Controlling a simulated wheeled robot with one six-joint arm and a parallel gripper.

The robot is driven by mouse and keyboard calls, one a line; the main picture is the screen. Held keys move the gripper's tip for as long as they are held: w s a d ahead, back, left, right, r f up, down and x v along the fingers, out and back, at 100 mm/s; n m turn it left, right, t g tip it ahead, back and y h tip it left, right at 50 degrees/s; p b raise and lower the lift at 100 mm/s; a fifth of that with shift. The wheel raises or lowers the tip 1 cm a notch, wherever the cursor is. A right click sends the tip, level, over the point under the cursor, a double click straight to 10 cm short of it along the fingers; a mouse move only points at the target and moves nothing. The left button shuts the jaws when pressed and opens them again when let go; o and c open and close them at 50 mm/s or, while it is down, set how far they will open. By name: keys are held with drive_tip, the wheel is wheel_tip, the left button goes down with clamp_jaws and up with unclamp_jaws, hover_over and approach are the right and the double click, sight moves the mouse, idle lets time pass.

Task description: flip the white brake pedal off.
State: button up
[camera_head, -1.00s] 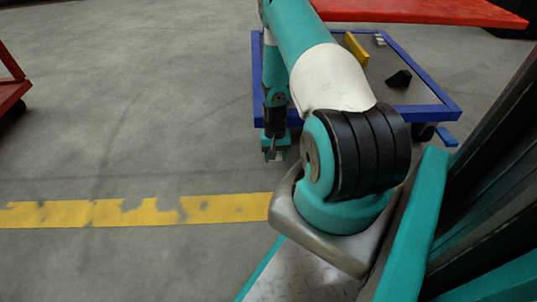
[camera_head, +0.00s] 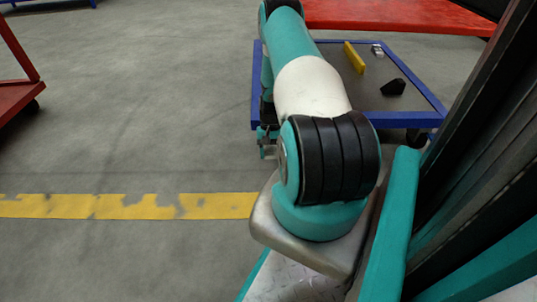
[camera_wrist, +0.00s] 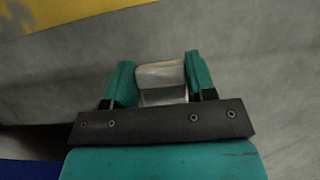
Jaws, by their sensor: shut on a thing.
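In the wrist view, the white brake pedal (camera_wrist: 161,75) sits between the two teal fingers of my gripper (camera_wrist: 161,82). The fingers are shut on its sides, and its pale, worn face shows between them. The pedal's lower part is hidden behind the dark gripper bar. In the head view, my gripper (camera_head: 266,142) is low, at the front left corner of the blue-framed cart (camera_head: 400,119), partly hidden by my arm. The pedal cannot be made out there.
On the cart's dark top lie a yellow block (camera_head: 354,57), a black wedge (camera_head: 393,87) and a small grey piece (camera_head: 377,50). A red table (camera_head: 395,15) stands behind, and a red cart (camera_head: 15,75) at left. The floor around the yellow line (camera_head: 130,206) is clear.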

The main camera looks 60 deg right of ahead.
sight(271, 153)
drive_tip(key=o, duration=1.3)
drive_tip(key=shift+s+d, duration=0.1)
drive_tip(key=shift+s, duration=0.05)
wheel_tip(271, 153, up, 20)
drive_tip(key=p, duration=1)
drive_tip(key=shift+p, duration=0.3)
drive_tip(key=shift+r, duration=0.1)
